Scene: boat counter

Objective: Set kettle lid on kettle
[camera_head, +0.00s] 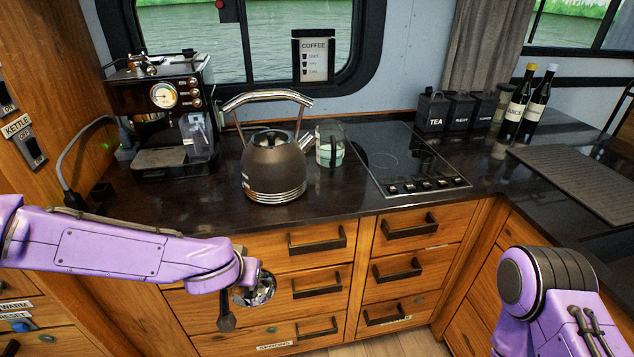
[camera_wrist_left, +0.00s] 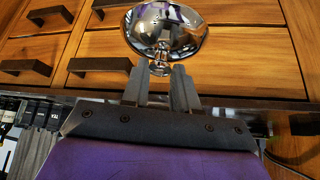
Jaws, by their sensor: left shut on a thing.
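The kettle (camera_head: 274,166) stands upright on the dark counter, dark-bodied with shiny bands at its base and a raised silver handle. Its top is open under the handle. My left gripper (camera_head: 229,306) is in front of the drawers, below the counter edge. It is shut on the kettle lid (camera_head: 262,290), a shiny chrome piece. In the left wrist view the lid (camera_wrist_left: 165,32) shows beyond the fingertips (camera_wrist_left: 161,78), held by its small knob. My right arm enters at the lower right; its gripper is not in view.
A coffee machine (camera_head: 163,112) stands left of the kettle. A glass with pale contents (camera_head: 330,152) is close on its right, then a black cooktop (camera_head: 405,160). Canisters (camera_head: 458,112) and bottles (camera_head: 527,104) stand at the back right. The counter's front edge lies between lid and kettle.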

